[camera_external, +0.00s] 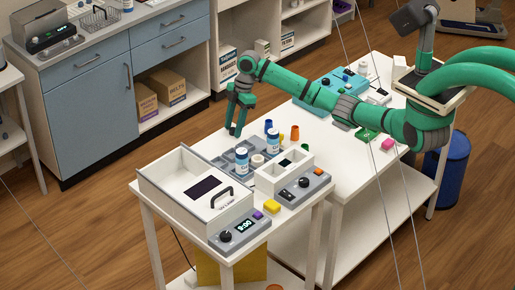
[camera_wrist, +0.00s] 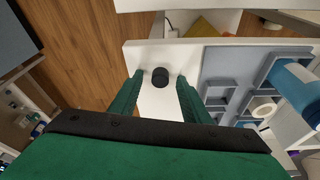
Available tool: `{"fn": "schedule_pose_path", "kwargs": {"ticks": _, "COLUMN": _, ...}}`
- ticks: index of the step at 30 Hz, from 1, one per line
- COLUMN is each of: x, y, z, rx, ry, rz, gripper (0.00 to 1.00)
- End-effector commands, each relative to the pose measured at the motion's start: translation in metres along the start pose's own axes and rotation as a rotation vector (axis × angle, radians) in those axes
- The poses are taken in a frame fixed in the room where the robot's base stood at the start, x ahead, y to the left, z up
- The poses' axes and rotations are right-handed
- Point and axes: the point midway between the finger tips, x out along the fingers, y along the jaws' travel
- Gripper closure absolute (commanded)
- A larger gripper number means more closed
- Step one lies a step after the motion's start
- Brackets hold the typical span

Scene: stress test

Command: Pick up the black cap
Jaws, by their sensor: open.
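The black cap (camera_wrist: 160,77) is a small, dark, round piece on the white table top (camera_wrist: 150,58), seen in the wrist view near the table's edge. My gripper (camera_wrist: 158,82) is open above it, with one green finger on the left and one on the right of the cap. The fingers look apart from the cap, with a gap on both sides. In the external view my gripper (camera_external: 235,133) points down at the left end of the far table, and the cap cannot be made out there.
A grey compartment tray (camera_wrist: 215,62) lies right of my gripper, with a blue-labelled white bottle (camera_wrist: 296,84) in it. In the external view a white open box (camera_external: 160,172) stands in front. A blue bottle and orange cup (camera_external: 295,132) stand nearby.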

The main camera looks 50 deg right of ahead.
Motion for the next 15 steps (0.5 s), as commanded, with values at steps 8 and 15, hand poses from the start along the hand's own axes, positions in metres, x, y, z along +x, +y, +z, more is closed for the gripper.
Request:
{"fn": "schedule_pose_path", "kwargs": {"ticks": 8, "x": -0.0005, "y": -0.0002, "z": 0.0015, "rx": 0.002, "ry": 0.0, "rz": 0.0, "gripper": 1.0}}
{"fn": "schedule_pose_path", "kwargs": {"ticks": 15, "x": -0.0005, "y": -0.0003, "z": 0.0013, "rx": 0.002, "ry": 0.0, "rz": 0.0, "gripper": 1.0}}
